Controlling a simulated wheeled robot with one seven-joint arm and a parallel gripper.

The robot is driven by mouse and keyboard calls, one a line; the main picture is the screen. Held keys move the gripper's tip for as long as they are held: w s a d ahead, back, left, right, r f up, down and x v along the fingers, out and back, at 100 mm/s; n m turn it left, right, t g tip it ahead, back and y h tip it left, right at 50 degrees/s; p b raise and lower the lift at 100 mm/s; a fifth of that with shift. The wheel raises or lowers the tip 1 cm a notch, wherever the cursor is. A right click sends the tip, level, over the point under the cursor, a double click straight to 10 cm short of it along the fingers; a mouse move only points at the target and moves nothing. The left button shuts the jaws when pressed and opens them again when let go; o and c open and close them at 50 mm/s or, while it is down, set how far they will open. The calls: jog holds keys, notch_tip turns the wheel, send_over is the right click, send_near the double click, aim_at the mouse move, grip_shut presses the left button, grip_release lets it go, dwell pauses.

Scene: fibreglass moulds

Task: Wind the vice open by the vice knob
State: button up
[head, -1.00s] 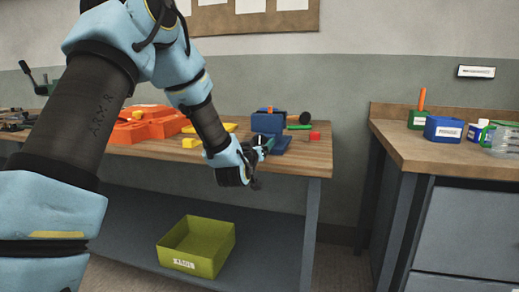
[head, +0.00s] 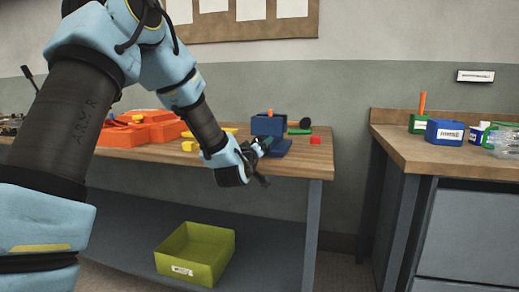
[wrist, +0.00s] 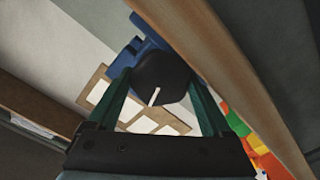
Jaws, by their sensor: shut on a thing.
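The blue vice (head: 268,124) stands at the front right of the wooden bench, and part of it also shows in the wrist view (wrist: 150,42). The vice knob (wrist: 162,76) is dark and round with a white line across its face, tilted in the wrist view. My gripper (wrist: 160,88) has green fingers, one on each side of the knob, and is shut on it. In the head view my gripper (head: 262,145) is at the front of the vice, by the bench edge, and hides the knob.
Orange moulds (head: 140,130) and yellow blocks lie left on the bench (head: 310,158). A red block (head: 315,140) lies right of the vice. A green bin (head: 195,250) is on the lower shelf. A second bench (head: 420,150) with a blue box stands at the right, across a gap.

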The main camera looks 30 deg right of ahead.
jog(key=o, duration=1.2)
jog(key=shift+c, duration=0.2)
jog(key=v, duration=1.1)
jog(key=shift+b, duration=0.45)
jog(key=shift+c, duration=0.2)
